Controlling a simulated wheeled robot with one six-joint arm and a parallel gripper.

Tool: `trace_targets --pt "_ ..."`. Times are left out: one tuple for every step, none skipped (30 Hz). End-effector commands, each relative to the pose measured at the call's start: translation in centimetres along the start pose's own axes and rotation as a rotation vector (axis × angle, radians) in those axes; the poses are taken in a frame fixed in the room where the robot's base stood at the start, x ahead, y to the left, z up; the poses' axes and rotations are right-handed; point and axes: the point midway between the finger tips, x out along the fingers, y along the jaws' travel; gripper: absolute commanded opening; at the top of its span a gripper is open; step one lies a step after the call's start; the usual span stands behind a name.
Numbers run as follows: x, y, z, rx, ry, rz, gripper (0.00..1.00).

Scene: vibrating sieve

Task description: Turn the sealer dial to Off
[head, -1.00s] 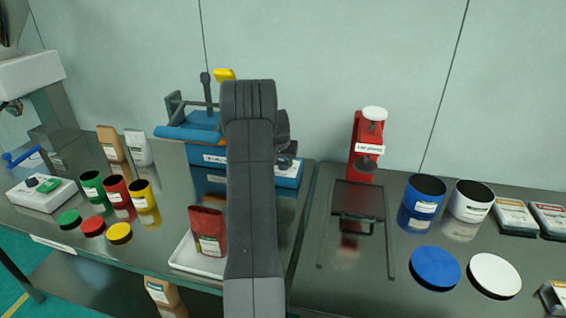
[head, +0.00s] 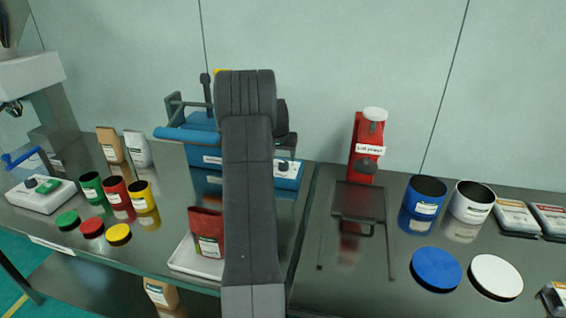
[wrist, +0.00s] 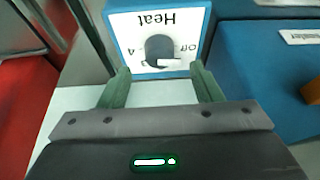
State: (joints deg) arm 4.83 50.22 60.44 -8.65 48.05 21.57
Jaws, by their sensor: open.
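The blue sealer (head: 205,131) stands at the back of the left table, partly hidden by my arm. Its dial (head: 284,166) shows just right of my arm. In the wrist view the dark dial (wrist: 158,46) sits on a white panel marked "Heat", seen upside down. "Off" reads right of the dial and numerals left of it. A white mark lies at the dial's lower right edge; I cannot tell which setting it points to. My gripper (wrist: 159,72) is open, its two green fingers apart on either side of the dial's lower end. Contact is not clear.
A red pouch (head: 206,228) in a white tray (head: 190,262) stands in front of the sealer. A red cap press (head: 363,148) stands to the right. Colored jars and lids fill the left, with a blue jar (head: 424,196) at right.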

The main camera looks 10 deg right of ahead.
Motion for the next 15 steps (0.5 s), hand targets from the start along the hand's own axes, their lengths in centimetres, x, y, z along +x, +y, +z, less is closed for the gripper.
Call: trace_targets --pt "-1.2 0.0 0.0 0.0 0.004 -0.002 0.59" --pt "-1.9 0.0 0.0 0.0 0.003 -0.001 0.59" --pt "-2.9 0.0 -0.1 0.0 0.005 -0.002 0.59" --pt "-3.5 0.0 0.0 0.0 0.004 -0.002 0.59" --pt "-4.2 0.0 0.0 0.0 0.004 -0.002 0.59" --pt "-5.0 0.0 0.0 0.0 0.004 -0.002 0.59" --pt "-5.6 0.0 0.0 0.0 0.003 -0.001 0.59" --pt "-6.2 0.0 0.0 0.0 0.003 -0.001 0.59" --pt "-6.8 0.0 0.0 0.0 0.003 -0.001 0.59" --pt "-7.2 0.0 0.0 0.0 0.002 -0.001 0.59" --pt "-7.6 0.0 0.0 0.0 0.002 -0.001 0.59" --pt "-8.1 0.0 0.0 0.0 0.002 -0.001 0.59" --pt "-8.3 0.0 0.0 0.0 0.002 -0.001 0.59" --pt "-8.6 0.0 0.0 0.0 0.001 -0.001 0.59" --pt "-8.8 0.0 0.0 0.0 0.0 0.0 0.59"
